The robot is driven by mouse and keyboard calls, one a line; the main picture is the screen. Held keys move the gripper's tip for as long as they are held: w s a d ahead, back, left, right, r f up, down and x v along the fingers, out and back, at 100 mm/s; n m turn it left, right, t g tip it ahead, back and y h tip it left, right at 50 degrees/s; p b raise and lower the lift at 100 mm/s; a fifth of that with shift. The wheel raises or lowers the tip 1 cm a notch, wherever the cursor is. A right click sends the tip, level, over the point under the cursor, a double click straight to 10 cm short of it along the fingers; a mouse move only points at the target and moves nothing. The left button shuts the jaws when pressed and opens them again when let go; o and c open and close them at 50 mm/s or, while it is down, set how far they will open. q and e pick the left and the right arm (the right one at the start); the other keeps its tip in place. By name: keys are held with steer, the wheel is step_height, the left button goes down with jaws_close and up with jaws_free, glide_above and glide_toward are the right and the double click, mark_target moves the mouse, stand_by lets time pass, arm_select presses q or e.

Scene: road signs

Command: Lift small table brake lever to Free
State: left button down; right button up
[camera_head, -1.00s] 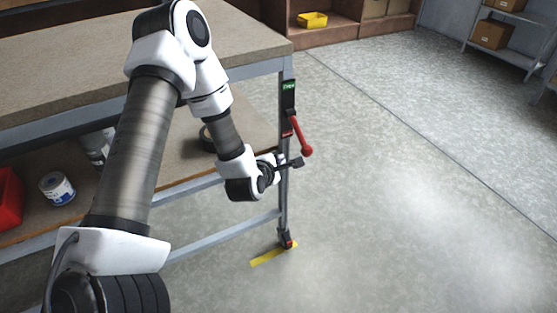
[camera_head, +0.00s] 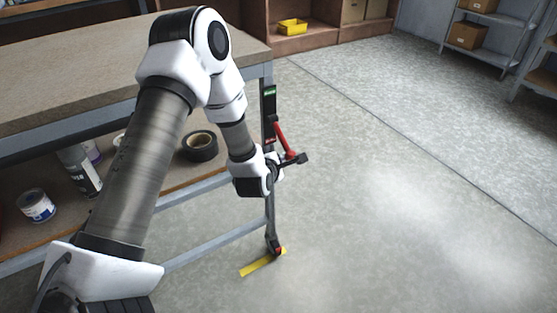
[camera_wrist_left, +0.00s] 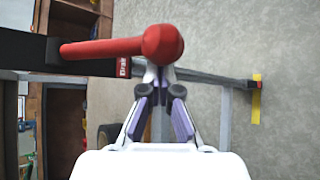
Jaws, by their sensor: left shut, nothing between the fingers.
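The red brake lever (camera_head: 283,138) sits on a dark plate (camera_head: 269,105) on the table's corner leg. It slants down and to the right from its pivot, between a green label above and a red label below. In the left wrist view the lever (camera_wrist_left: 105,48) ends in a round red knob that overlaps the tips of my fingers. My left gripper (camera_head: 300,159) is shut and empty at the lever's lower end. The knob is hidden behind it in the head view. I cannot tell whether they touch. My right gripper is not in view.
The small table (camera_head: 60,80) has a lower shelf with a black tape roll (camera_head: 199,146), a spray can (camera_head: 80,172) and a small tin (camera_head: 36,206). A yellow floor strip (camera_head: 262,263) lies by the leg's caster. The floor to the right is clear.

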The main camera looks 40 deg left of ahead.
arm_select(q)
steer(key=shift+d+r+p, duration=0.2)
steer(key=shift+r+p, duration=0.1)
steer(key=shift+r, duration=0.1)
steer(key=r+h, duration=0.1)
steer(key=d+r+n+g+h+p, duration=0.1)
steer(key=r+n+g+h, duration=0.1)
steer(key=r, duration=0.1)
steer(key=shift+s+d+r, duration=0.1)
steer(key=shift+s+d, duration=0.25)
steer(key=shift+d+r+n+g+h, duration=0.1)
steer(key=shift+r+n+g+h, duration=0.25)
steer(key=shift+h, duration=0.15)
step_height(320, 180, up, 8)
steer(key=n+g+h+p, duration=0.3)
steer(key=h, duration=0.3)
glide_above(290, 152)
steer(key=s+a, duration=0.1)
steer(key=s, duration=0.1)
steer(key=shift+s+a+t, duration=0.15)
steer(key=shift+s+t, duration=0.05)
steer(key=shift+t, duration=0.05)
